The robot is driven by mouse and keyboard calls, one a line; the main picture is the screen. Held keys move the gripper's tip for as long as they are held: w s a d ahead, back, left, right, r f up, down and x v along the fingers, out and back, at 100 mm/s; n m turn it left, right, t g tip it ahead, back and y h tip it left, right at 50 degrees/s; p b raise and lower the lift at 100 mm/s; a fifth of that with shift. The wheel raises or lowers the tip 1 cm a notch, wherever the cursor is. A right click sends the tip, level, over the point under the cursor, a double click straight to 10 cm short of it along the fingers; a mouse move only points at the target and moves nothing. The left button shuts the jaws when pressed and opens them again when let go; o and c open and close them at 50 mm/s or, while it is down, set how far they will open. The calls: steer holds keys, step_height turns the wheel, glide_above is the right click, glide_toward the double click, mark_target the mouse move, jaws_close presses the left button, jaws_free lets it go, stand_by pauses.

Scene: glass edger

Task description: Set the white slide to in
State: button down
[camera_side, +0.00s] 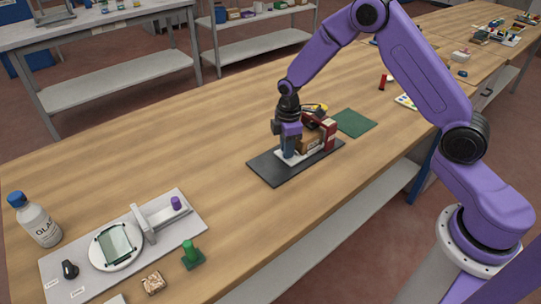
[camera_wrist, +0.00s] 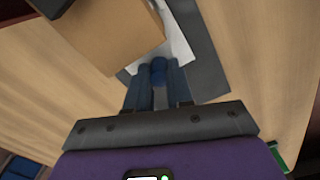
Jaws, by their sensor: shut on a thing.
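My gripper (camera_side: 288,154) is low over a dark base plate (camera_side: 268,172) in the side view. In the wrist view my gripper (camera_wrist: 157,84) is shut on a small blue knob (camera_wrist: 158,68), which is mostly hidden in the side view. A white plate (camera_wrist: 178,38) lies beside and behind the knob; I cannot tell how they join. A tan block (camera_wrist: 115,35) stands close to the fingers. In the side view, a pale panel (camera_side: 80,281) at the lower left carries a white arm-like piece (camera_side: 158,216) with a purple knob (camera_side: 176,203). I cannot tell which white part is the slide.
A red and tan unit (camera_side: 322,130) stands right beside my gripper. A green mat (camera_side: 355,123) lies behind it. On the pale panel is a white disc (camera_side: 97,257) with glass on it. A bottle (camera_side: 38,222) stands at the left.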

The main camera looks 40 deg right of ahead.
steer(key=d, duration=0.5)
steer(key=shift+d, duration=0.4)
steer(key=c, duration=1)
jaws_free()
steer(key=shift+d, duration=0.1)
steer(key=shift+w, duration=0.1)
steer(key=shift+w+r, duration=0.1)
steer(key=shift+r, duration=0.5)
step_height(320, 180, up, 16)
steer(key=shift+s+a, duration=0.25)
steer(key=shift+a, duration=0.05)
steer(key=shift+r, duration=0.1)
